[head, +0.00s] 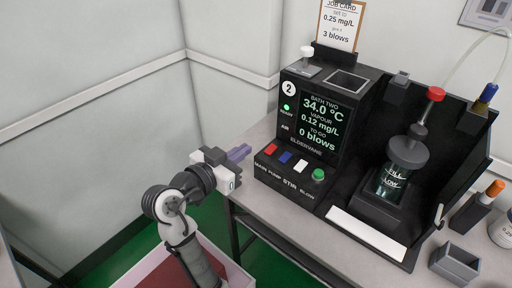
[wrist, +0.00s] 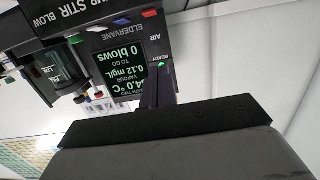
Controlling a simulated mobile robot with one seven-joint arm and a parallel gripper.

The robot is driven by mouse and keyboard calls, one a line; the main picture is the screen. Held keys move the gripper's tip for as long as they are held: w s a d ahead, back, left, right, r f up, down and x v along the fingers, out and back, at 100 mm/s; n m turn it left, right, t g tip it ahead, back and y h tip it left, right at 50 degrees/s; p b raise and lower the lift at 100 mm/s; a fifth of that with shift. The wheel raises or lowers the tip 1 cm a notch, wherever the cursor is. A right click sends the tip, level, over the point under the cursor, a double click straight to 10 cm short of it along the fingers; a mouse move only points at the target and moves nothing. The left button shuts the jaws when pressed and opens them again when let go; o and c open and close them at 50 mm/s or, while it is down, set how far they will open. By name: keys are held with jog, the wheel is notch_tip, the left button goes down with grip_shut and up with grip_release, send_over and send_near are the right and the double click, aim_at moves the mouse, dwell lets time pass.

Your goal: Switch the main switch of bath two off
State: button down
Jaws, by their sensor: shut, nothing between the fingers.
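The bath two unit (head: 320,118) is a black console on the bench with a lit screen reading 34.0 °C, 0.12 mg/L and 0 blows. Its main switch (head: 271,149) is the red one at the left end of the sloped front row, above the word MAIN. I cannot tell its rocker position. My gripper (head: 245,150) is shut and empty, just left of the red switch and apart from it. In the wrist view the unit appears upside down, with the dark fingers (wrist: 155,88) in front of it.
Beside the main switch are the blue pump switch (head: 285,157), white stir switch (head: 300,166) and green blow knob (head: 318,174). A green READY lamp (head: 286,107) is lit. A glass vessel (head: 392,180) stands right. A job card (head: 339,24) stands behind.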

jog(key=p, duration=0.2)
send_over(268, 151)
jog(key=shift+s+a+f, duration=0.15)
jog(key=shift+f, duration=0.2)
jog(key=shift+s+a+f, duration=0.1)
jog(key=shift+f, duration=0.25)
notch_tip(268, 151, down, 2)
jog(key=shift+f, duration=0.9)
jog(key=shift+w+f, duration=0.1)
jog(key=shift+f+b, duration=0.3)
jog(key=shift+b, duration=0.1)
jog(key=shift+w+r+p, duration=0.1)
jog(key=shift+p, duration=0.2)
jog(key=shift+w+d+r+p, duration=0.1)
jog(key=shift+d+r+p, duration=0.1)
jog(key=shift+r+p, duration=0.35)
notch_tip(268, 151, up, 4)
jog(key=shift+a+f+p, duration=0.15)
jog(key=shift+f+p, duration=0.1)
jog(key=shift+p, duration=0.65)
jog(key=r+b+v, duration=0.2)
jog(key=v, duration=0.7)
